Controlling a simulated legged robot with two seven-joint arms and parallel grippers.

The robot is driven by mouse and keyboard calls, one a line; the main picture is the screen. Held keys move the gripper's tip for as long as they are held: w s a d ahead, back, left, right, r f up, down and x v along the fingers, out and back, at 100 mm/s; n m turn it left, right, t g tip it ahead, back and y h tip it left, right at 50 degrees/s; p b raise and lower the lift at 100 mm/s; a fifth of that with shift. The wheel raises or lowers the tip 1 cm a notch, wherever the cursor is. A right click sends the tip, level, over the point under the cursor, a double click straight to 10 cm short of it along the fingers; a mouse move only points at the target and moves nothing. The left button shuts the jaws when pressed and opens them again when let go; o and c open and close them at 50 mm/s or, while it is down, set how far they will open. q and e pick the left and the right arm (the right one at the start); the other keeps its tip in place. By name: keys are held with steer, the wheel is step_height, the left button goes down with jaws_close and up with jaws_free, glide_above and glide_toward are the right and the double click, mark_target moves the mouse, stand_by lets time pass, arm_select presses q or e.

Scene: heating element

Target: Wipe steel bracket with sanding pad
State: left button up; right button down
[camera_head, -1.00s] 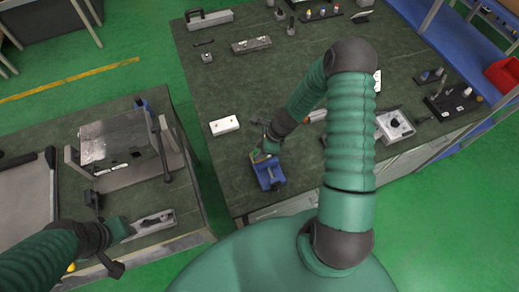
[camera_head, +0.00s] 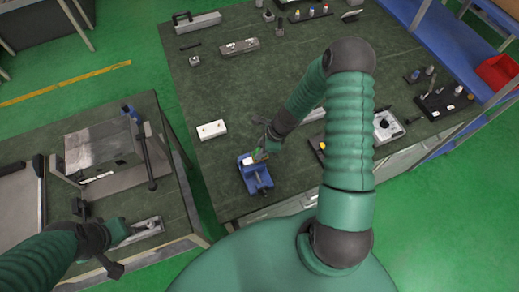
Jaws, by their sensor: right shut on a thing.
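A blue vise (camera_head: 256,179) stands near the front edge of the large green-topped table. A small pale piece (camera_head: 250,160) shows at its top; it may be the steel bracket, but it is too small to tell. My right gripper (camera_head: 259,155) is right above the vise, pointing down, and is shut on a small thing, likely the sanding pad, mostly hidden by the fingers. I cannot tell whether it touches the bracket. My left gripper (camera_head: 122,231) is low over the left bench, beside a grey metal holder (camera_head: 148,229); its finger gap cannot be made out.
A white block (camera_head: 211,130) lies behind the vise, left of my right arm. A metal box (camera_head: 98,147) stands on the left bench. Grey fixtures (camera_head: 388,126) lie right of my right arm. A red bin (camera_head: 496,72) is far right. The table's middle is mostly clear.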

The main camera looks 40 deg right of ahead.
steer(key=r+p, duration=0.1)
steer(key=r, duration=0.1)
steer(key=r+p, duration=0.1)
steer(key=shift+d+r+p, duration=0.15)
steer(key=shift+d+p, duration=0.15)
steer(key=r+p, duration=0.2)
steer(key=r, duration=0.1)
steer(key=shift+a+p, duration=0.3)
steer(key=shift+r+p, duration=0.55)
steer(key=shift+r, duration=0.15)
steer(key=shift+d+r, duration=0.15)
steer(key=shift+d, duration=0.1)
